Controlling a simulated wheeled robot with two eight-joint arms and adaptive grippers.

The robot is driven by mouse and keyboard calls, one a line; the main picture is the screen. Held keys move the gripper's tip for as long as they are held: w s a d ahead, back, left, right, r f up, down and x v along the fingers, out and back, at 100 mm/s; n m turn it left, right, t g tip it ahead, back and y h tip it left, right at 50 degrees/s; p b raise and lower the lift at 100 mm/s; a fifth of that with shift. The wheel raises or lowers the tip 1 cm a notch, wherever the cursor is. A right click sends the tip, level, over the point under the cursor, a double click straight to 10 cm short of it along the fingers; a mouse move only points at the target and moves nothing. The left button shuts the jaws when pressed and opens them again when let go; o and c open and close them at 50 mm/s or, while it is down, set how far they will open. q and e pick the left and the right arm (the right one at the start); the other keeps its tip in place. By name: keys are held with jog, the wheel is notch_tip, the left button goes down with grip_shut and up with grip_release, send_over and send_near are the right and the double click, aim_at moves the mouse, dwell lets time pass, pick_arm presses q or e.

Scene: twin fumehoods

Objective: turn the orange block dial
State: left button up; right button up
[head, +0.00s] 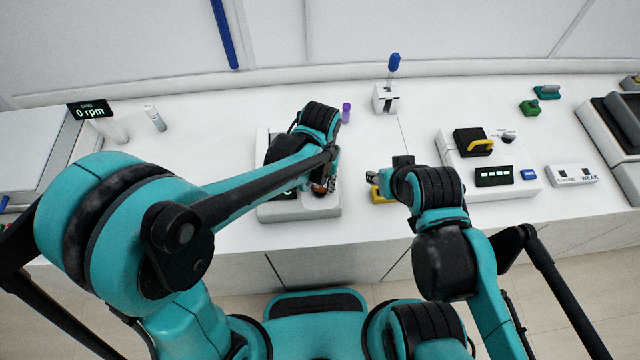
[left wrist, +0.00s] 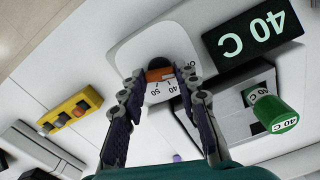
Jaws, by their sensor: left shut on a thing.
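The orange block dial (left wrist: 159,74) sits on a white numbered scale (left wrist: 165,92), with 40 and 50 legible, on a white device (left wrist: 150,48). My left gripper (left wrist: 160,80) is shut on the dial, with one finger on each side of the orange block in the left wrist view. In the head view the left gripper (head: 322,186) reaches down onto the device (head: 300,212), and the arm hides most of the dial. A black display (left wrist: 252,34) beside it reads 40 C. My right gripper (head: 374,178) hangs near a yellow box; its jaws are unclear.
A green cylinder marked 40 C (left wrist: 276,115) stands in the device beside the display. The yellow box (left wrist: 70,112) with buttons lies to the right in the head view. A purple-capped vial (head: 346,112) and a blue-handled switch (head: 393,65) stand behind.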

aim_at(320, 188)
pick_arm(q)
jog(key=shift+n, duration=0.7)
jog(key=o, duration=1.1)
jog(key=shift+o, duration=0.2)
notch_tip(320, 188, up, 12)
